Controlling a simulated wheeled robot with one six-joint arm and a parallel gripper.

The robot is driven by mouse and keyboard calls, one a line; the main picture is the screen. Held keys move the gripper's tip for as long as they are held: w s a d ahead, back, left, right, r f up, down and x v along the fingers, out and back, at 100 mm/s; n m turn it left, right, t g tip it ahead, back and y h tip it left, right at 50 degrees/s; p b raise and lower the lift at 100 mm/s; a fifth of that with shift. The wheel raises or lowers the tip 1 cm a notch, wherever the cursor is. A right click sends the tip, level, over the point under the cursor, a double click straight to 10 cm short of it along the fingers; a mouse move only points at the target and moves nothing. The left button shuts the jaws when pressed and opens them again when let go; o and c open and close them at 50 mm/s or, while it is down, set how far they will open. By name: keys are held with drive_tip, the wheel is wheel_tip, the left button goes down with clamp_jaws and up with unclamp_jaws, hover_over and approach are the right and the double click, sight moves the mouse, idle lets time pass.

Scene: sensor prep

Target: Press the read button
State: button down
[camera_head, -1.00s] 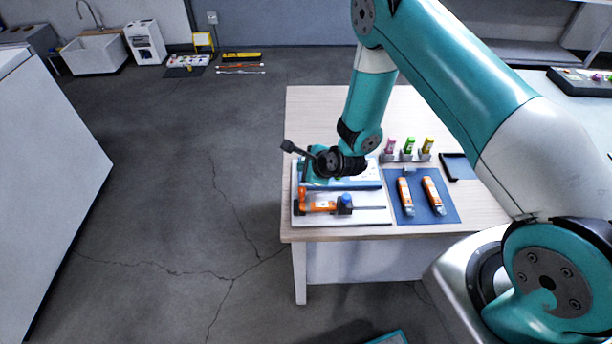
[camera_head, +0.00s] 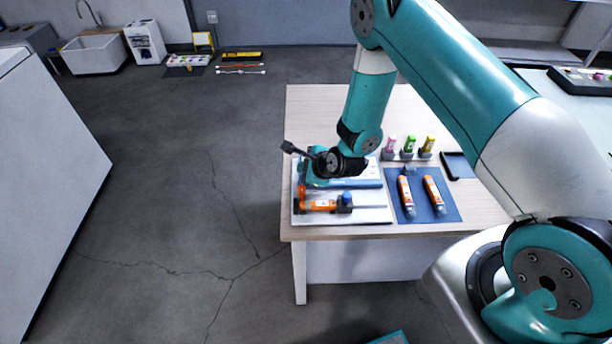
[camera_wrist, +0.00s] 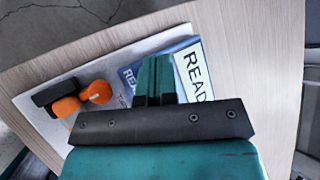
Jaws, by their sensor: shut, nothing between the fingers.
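My gripper (camera_wrist: 155,80) is shut and empty in the wrist view, its teal fingers together over a blue panel with a white label reading READ (camera_wrist: 195,72). The read button itself is not visible; the fingers and the dark gripper body cover part of the panel. I cannot tell whether the fingertips touch it. In the head view the blue panel (camera_head: 366,183) lies on a white board (camera_head: 372,216) near the table's left edge, and my wrist hides part of it.
Two orange tubes lie on a blue mat (camera_head: 449,210) at right. Pink, green and yellow-capped bottles stand behind. The table's (camera_head: 310,110) back left is clear.

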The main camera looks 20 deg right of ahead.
drive_tip(key=shift+f+b, duration=0.3)
drive_tip(key=shift+f, duration=0.15)
idle(0.6)
drive_tip(key=shift+r, duration=0.1)
drive_tip(key=shift+r+p, duration=0.65)
drive_tip(key=shift+r, duration=0.1)
wheel_tip(320, 180, up, 5)
drive_tip(key=p, duration=0.4)
drive_tip(key=shift+r, duration=0.1)
idle(0.8)
